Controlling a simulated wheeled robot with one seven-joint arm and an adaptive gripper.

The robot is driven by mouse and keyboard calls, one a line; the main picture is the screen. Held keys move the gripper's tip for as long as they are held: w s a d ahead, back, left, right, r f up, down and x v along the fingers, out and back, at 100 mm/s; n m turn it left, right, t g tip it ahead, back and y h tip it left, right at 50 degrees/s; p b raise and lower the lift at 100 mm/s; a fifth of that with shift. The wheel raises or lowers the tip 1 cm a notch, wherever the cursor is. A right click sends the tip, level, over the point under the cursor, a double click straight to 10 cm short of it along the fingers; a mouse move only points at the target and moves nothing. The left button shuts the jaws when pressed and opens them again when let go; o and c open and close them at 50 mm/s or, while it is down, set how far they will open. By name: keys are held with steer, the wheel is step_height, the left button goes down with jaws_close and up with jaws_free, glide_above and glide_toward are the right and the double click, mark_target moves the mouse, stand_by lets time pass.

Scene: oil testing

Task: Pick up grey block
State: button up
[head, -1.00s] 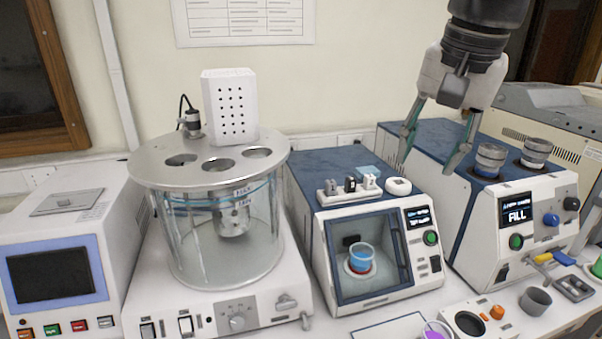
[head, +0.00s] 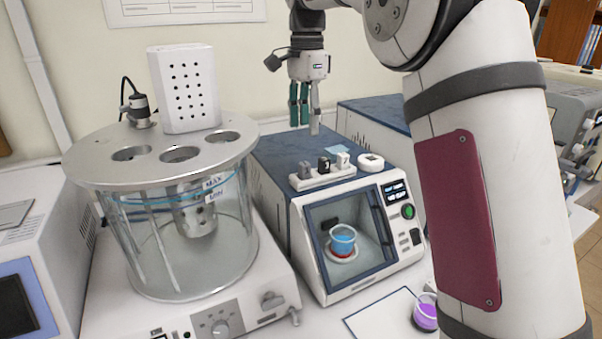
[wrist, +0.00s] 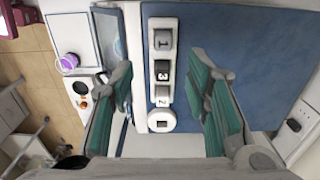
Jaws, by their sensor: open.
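The grey block (head: 304,169), marked 1 in the wrist view (wrist: 163,38), stands at one end of a white holder (head: 325,178) on a blue-topped machine. A black block (head: 324,165) marked 3 is beside it, then a white block (head: 342,160) marked 2. My gripper (head: 308,128) hangs above and behind the holder, pointing down. In the wrist view, its open green-padded fingers (wrist: 162,75) lie either side of the holder, with nothing between them. The fingers look nearer the black block than the grey one.
A round white piece (head: 371,162) lies beside the holder. The machine's glass-fronted chamber holds a blue-and-red cup (head: 342,241). A glass bath (head: 180,235) with a tall white perforated box (head: 184,90) stands left. A purple cup (head: 426,312) is in front. The blue top behind the holder is clear.

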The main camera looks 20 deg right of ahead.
glide_above(304, 163)
steer(key=f, duration=0.5)
steer(key=shift+s+d+f+p, duration=0.15)
steer(key=shift+s+p, duration=0.15)
steer(key=shift+p, duration=0.05)
steer(key=shift+w+f+p, duration=0.15)
steer(key=shift+f+p, duration=0.25)
steer(key=shift+f, duration=1)
steer(key=shift+w+f+p, duration=0.15)
steer(key=shift+f+p, duration=0.25)
steer(key=shift+f, duration=1)
jaws_close()
